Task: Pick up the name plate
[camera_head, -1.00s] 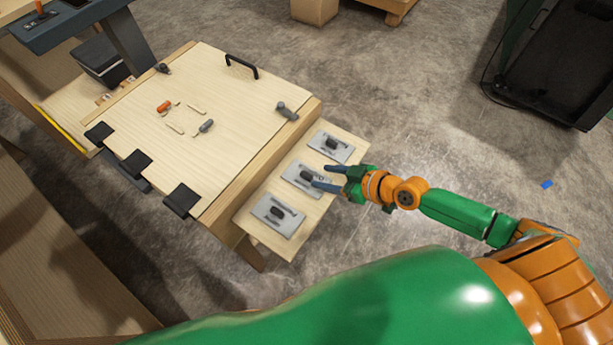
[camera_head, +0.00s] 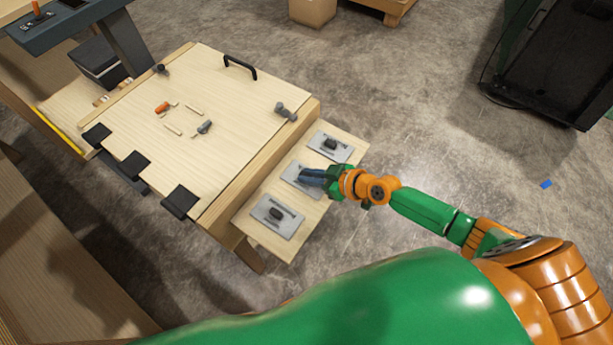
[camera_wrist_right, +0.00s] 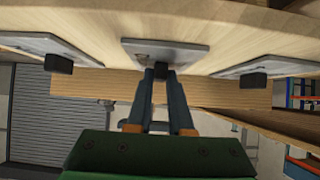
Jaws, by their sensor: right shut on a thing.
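Three grey name plates, each with a dark block-shaped grip, lie in a row on a small wooden shelf (camera_head: 332,209). They are the near plate (camera_head: 276,217), the middle plate (camera_head: 293,179) and the far plate (camera_head: 331,147). My right gripper (camera_head: 304,175) is over the middle plate, with its blue-grey fingers shut on that plate's dark grip. In the right wrist view, the fingers (camera_wrist_right: 162,75) close on the grip under the middle plate (camera_wrist_right: 165,52), which looks flat against the wood. The fingers hide most of the grip. My left gripper is not in view.
A wooden console panel (camera_head: 215,90) with a black handle (camera_head: 241,67), an orange piece (camera_head: 162,107) and grey knobs adjoins the shelf. The other plates lie close on both sides of the gripper. The concrete floor right of the shelf is mostly clear.

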